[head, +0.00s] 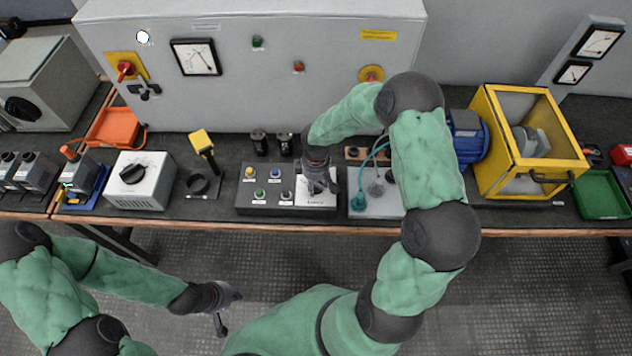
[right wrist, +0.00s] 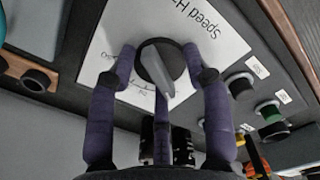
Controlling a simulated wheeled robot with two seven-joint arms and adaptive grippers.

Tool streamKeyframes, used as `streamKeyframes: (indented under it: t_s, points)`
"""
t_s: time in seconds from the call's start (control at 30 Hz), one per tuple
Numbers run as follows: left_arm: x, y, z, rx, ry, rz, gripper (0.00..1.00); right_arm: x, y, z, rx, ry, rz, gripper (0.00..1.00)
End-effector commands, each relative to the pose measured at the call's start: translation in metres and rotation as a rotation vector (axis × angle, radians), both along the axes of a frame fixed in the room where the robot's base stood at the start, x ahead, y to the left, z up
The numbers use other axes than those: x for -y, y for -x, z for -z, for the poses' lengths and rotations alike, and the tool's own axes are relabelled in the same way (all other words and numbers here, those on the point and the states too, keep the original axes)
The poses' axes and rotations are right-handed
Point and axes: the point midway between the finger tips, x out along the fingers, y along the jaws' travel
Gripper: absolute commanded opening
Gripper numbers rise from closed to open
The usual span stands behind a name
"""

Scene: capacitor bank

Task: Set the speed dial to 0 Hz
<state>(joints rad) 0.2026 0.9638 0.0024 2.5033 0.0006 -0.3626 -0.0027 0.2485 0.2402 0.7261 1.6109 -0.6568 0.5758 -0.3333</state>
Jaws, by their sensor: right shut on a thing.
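The speed dial (right wrist: 158,66) is a round black knob with a grey pointer, on a white plate (right wrist: 205,25) lettered "Speed H…". In the right wrist view the pointer aims down and slightly right; the scale numbers are too small to read surely. My right gripper (right wrist: 162,62) has its purple fingers on both sides of the knob and is shut on it. In the head view my right gripper (head: 318,183) is over the plate at the right end of the dark control box (head: 262,208) and hides the dial. My left gripper (head: 230,310) is open and empty, in front of the bench.
Coloured push buttons (head: 260,193) sit left of the dial on the same box. A grey box with a black knob (head: 141,180) stands further left. A yellow-framed guard (head: 525,140) stands right. A large grey cabinet (head: 255,65) rises behind the bench.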

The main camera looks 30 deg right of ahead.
Motion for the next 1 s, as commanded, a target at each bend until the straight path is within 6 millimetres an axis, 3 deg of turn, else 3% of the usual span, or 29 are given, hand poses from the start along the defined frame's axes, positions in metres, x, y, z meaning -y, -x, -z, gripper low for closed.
streamKeyframes:
  t_s: [0.23, 0.27, 0.33, 0.77, 1.0]
  points:
    - [0.000, 0.000, 0.000, 0.000, 0.000, 0.000, 0.00, 0.000, 0.000, 0.000, 0.000, 0.000, -0.001, 0.17]
    - [0.000, 0.000, 0.000, 0.000, 0.000, 0.000, 0.00, 0.000, 0.000, 0.000, 0.000, 0.000, -0.001, 0.52]
    - [0.000, 0.000, 0.000, 0.000, 0.000, 0.000, 0.00, 0.000, 0.000, 0.000, 0.000, 0.000, -0.001, 0.72]
    - [0.000, 0.000, 0.000, 0.000, 0.000, 0.000, 0.00, 0.000, -0.001, -0.004, 0.001, 0.000, 0.001, 0.74]
    - [0.000, 0.000, 0.000, 0.000, 0.000, 0.000, 0.00, 0.000, -0.001, -0.040, 0.005, 0.001, 0.001, 0.74]
